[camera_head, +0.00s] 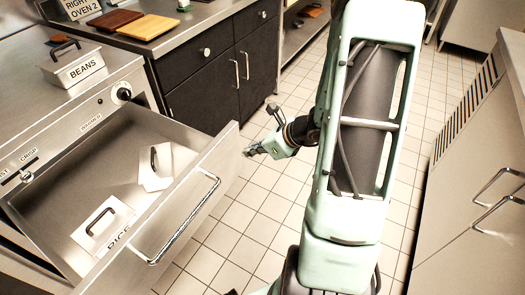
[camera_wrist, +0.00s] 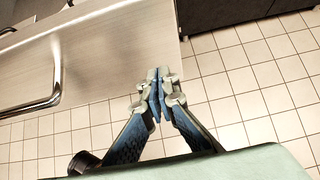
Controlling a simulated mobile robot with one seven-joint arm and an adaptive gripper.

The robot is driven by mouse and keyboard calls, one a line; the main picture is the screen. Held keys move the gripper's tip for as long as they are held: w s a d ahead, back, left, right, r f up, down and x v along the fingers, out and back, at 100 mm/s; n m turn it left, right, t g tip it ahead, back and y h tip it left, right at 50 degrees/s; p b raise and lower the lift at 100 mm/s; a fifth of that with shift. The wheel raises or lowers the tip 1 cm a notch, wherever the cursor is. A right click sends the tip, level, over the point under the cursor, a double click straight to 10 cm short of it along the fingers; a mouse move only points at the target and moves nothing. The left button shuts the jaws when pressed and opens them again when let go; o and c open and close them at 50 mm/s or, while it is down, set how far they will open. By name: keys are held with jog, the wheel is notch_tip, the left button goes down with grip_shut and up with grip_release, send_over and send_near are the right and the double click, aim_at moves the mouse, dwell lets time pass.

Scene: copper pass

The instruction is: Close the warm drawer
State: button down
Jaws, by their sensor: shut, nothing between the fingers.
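The warm drawer (camera_head: 229,143) is pulled out at the left in the head view, with its steel front facing the aisle and a bar handle (camera_head: 178,222) on it. Two white lidded containers with dark handles lie inside, one marked RICE (camera_head: 103,226) and one tilted (camera_head: 155,168). My gripper (camera_head: 249,152) is beside the far end of the drawer front. In the wrist view my gripper (camera_wrist: 158,80) is shut and empty, close to the end of the drawer front (camera_wrist: 115,52). The handle (camera_wrist: 40,100) shows at the left there. I cannot tell whether the fingers touch the front.
A BEANS container (camera_head: 75,67) stands on the steel counter above the drawer. Dark cabinets (camera_head: 210,90) with a counter and cutting boards (camera_head: 148,27) stand behind. A steel cabinet (camera_head: 470,190) with handles is at the right.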

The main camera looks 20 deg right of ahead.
aim_at(235, 149)
jog(key=shift+w+a+r, duration=0.15)
jog(key=shift+w+a, duration=0.75)
jog(key=shift+w, duration=0.3)
jog(key=shift+w+a, duration=0.1)
